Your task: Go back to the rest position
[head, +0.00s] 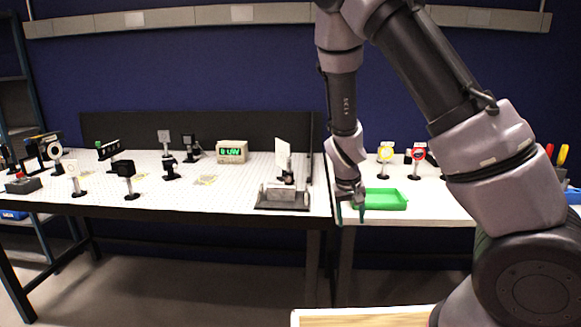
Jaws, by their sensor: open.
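My gripper (350,212) is open, with its fingers pointing down. It hangs at the front edge of the right table, just left of a green tray (385,199). Nothing shows between its fingers. My arm comes in from the right side of the picture and arches up past the top edge before coming down to the gripper. Whether the fingers touch the table cannot be told.
A wooden surface (360,318) shows at the bottom.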

